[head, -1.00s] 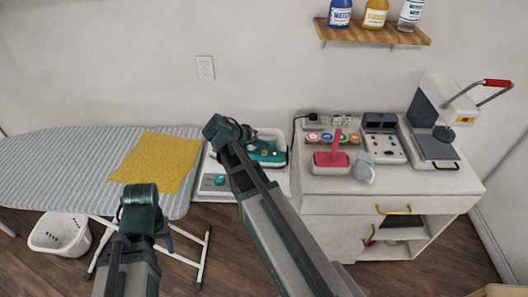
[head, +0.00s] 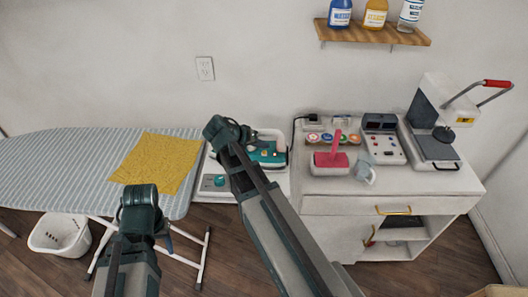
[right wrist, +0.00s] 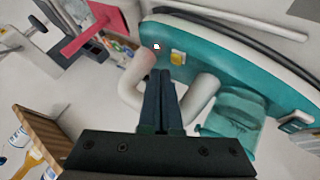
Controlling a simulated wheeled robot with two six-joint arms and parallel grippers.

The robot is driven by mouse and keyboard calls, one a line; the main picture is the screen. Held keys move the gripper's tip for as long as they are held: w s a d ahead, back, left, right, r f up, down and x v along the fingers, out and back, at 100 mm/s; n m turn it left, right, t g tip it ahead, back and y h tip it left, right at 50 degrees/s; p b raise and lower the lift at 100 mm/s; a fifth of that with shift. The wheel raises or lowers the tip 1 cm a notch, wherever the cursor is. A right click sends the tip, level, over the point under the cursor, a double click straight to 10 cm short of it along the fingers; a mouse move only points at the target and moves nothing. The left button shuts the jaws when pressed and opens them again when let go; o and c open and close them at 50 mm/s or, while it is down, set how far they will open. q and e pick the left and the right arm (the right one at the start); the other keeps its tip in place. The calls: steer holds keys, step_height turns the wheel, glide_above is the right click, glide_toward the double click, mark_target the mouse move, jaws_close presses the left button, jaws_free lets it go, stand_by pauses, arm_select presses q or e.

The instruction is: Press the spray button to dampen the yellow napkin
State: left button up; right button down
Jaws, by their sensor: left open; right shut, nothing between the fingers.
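The yellow napkin (head: 157,163) lies flat on the striped ironing board. The teal iron (head: 268,154) rests on a white stand right of the board, partly behind my right arm. In the right wrist view the iron (right wrist: 225,55) shows a yellow button (right wrist: 178,57) and a small round white-tipped button (right wrist: 156,47). I cannot tell which is the spray button. My right gripper (right wrist: 162,72) is shut and empty, its tips close to these buttons; contact cannot be told. My left arm is at the lower left of the head view; its fingers do not show.
The ironing board (head: 50,170) fills the left. A white cabinet (head: 420,185) on the right carries a pink-handled tool (head: 334,155), a control box (head: 382,140) and a press (head: 435,130). A white basket (head: 60,235) sits on the floor. A bottle shelf (head: 375,33) hangs above.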

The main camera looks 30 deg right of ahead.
steer(key=shift+f, duration=0.1)
stand_by(0.5)
steer(key=shift+f+b, duration=0.4)
steer(key=shift+b, duration=0.05)
steer(key=shift+f+b, duration=0.45)
stand_by(0.5)
steer(key=shift+r, duration=0.1)
steer(key=shift+r+p, duration=0.9)
steer(key=shift+p, duration=0.05)
step_height(320, 180, up, 6)
steer(key=p, duration=0.6)
